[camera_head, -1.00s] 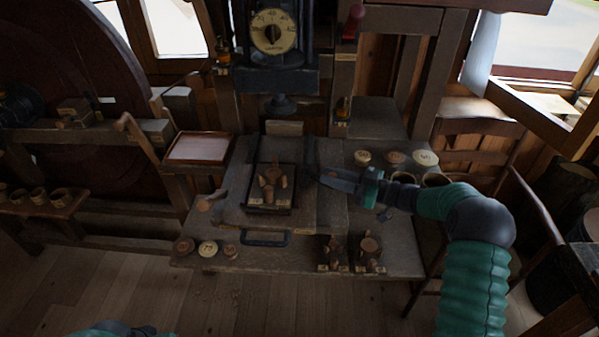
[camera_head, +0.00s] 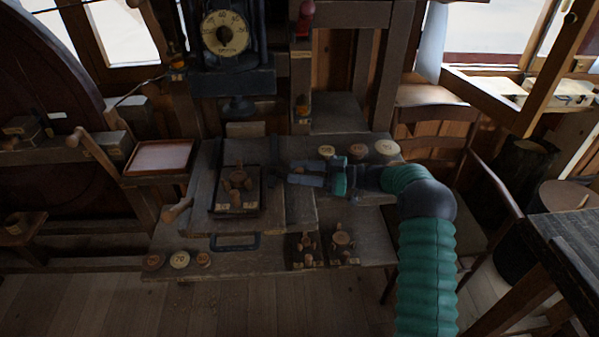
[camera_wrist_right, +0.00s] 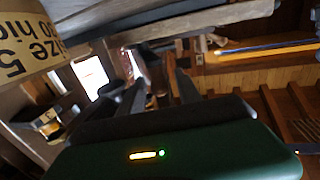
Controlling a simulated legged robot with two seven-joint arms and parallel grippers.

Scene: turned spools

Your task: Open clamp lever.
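My right gripper (camera_head: 300,174) reaches in from the right over the workbench (camera_head: 214,264), pointing left. Its two fingers are apart with nothing between them, and they also show apart in the wrist view (camera_wrist_right: 160,92). A dark fixture (camera_head: 222,213) with a wooden spool-like piece (camera_head: 238,180) in it lies left of the fingertips, apart from them. A wooden handle (camera_head: 176,211) sticks out at the bench's left edge. A red-knobbed lever (camera_head: 306,14) stands at the back. I cannot tell which handle is the clamp lever. My left gripper is out of view.
A press with a round dial (camera_head: 225,33) stands behind the fixture. Two small wooden fixtures (camera_head: 304,249) (camera_head: 343,243) sit at the bench front. Several round labelled pieces lie front left and back right. A red-brown tray (camera_head: 160,157) is at left, a chair (camera_head: 480,150) at right.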

